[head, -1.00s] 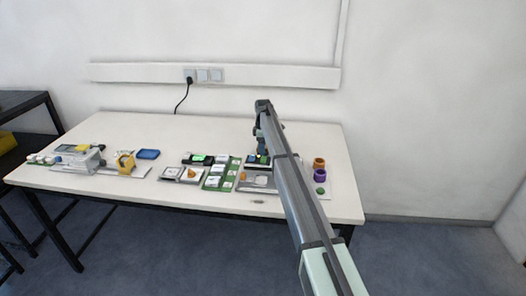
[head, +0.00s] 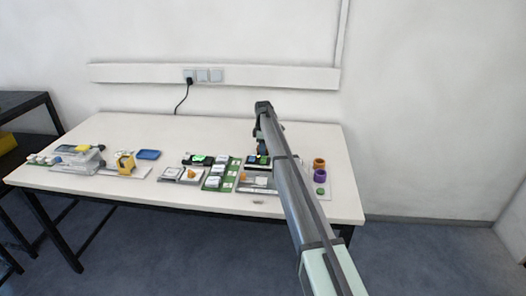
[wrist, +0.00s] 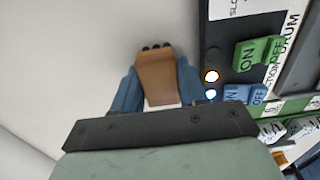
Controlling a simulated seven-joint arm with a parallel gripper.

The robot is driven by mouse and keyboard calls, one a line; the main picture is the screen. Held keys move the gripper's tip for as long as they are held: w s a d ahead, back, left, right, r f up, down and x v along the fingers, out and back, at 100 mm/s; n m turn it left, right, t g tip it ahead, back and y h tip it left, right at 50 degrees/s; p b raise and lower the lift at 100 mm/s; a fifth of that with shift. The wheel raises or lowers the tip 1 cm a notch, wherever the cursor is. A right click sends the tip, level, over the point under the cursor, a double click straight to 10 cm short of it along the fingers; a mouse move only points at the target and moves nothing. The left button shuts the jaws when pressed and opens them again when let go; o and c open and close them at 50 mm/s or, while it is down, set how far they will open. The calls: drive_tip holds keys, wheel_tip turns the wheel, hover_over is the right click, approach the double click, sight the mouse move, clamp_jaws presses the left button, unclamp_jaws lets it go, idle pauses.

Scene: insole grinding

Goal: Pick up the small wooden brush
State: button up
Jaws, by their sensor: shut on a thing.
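The small wooden brush (wrist: 156,78) is a tan-brown block with dark bristle tufts at its far end, in the middle of the wrist view. My gripper (wrist: 155,88) has blue fingers on both sides of the brush, and they are shut on it. The bristle end points away from the gripper's dark mount. In the head view my gripper hangs below the end of my arm at the table's back right, and I cannot make out the brush there.
A control panel with green (wrist: 258,52) and blue switches (wrist: 245,94) lies close to the gripper's right. The white table (head: 205,128) is clear at the back. Orange (head: 319,163) and purple (head: 320,174) round items stand right of my arm.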

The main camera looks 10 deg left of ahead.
drive_tip(key=shift+r, duration=0.1)
wheel_tip(320, 180, up, 10)
drive_tip(key=shift+f, duration=0.1)
idle(0.4)
